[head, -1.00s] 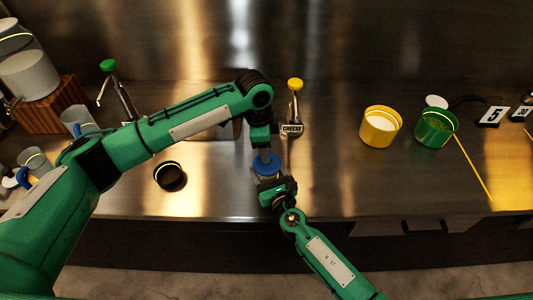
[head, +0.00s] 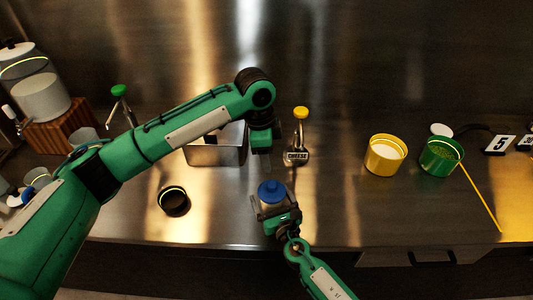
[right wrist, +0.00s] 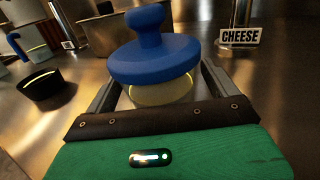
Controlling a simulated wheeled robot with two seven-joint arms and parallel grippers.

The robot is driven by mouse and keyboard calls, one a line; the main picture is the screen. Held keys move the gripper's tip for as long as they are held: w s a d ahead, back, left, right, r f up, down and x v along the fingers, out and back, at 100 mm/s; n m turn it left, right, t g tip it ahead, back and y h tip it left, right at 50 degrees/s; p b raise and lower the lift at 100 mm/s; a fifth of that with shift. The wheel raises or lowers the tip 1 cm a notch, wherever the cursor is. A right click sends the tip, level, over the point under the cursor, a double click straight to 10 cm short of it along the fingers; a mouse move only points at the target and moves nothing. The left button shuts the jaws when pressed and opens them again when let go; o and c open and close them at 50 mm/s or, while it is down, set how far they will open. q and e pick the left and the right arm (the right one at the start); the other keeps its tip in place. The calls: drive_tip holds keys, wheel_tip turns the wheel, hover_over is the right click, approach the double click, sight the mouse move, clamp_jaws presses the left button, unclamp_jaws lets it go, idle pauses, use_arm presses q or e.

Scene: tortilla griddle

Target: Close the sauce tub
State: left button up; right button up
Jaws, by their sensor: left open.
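The sauce tub (head: 270,205) is a small pale tub near the counter's front. Its blue knobbed lid (head: 271,190) sits on top of it. In the right wrist view the lid (right wrist: 155,60) covers the mouth, looks slightly tilted, and the pale yellowish tub wall (right wrist: 163,92) shows below it. My right gripper (head: 268,212) has its fingers on both sides of the tub and appears shut on it. My left gripper (head: 260,160) is open and empty, just behind and above the lid, apart from it.
A black round container (head: 173,201) stands to the left. Yellow (head: 385,155) and green (head: 441,156) tubs stand right. The counter between is clear.

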drive_tip(key=shift+s, duration=0.1)
use_arm(q)
wheel_tip(320, 180, down, 2)
drive_tip(key=shift+f+b, duration=0.2)
drive_tip(key=shift+b, duration=0.95)
use_arm(e)
drive_tip(key=v, duration=1.2)
drive_tip(key=shift+s+d+f, duration=0.15)
drive_tip(key=shift+s+d, duration=0.1)
drive_tip(key=shift+s, duration=0.05)
drive_tip(key=shift+s+d, duration=0.15)
drive_tip(key=shift+s, duration=0.3)
